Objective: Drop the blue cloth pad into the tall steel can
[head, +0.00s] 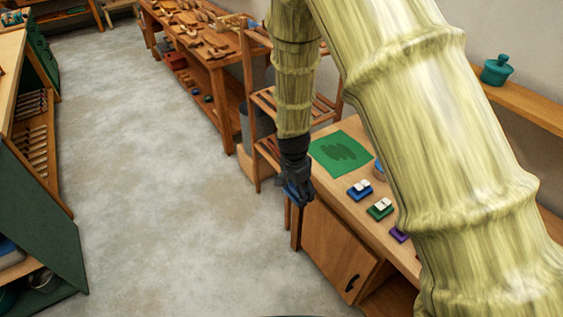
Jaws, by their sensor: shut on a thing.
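My gripper (300,196) hangs at the end of my arm, beside the left end of the wooden cabinet's top. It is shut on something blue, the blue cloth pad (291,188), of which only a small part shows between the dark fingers. A grey, upright, can-like shape (263,124) stands behind the slatted wooden rack, partly hidden by it. I cannot tell for sure whether it is the tall steel can. The gripper is apart from it, nearer to me and to the right.
The cabinet top holds a green cloth (341,152), a blue block with white pieces (361,190), a green one (380,208) and a purple one (398,235). The slatted rack (257,175) stands close behind my gripper. The grey floor (150,190) at left is clear.

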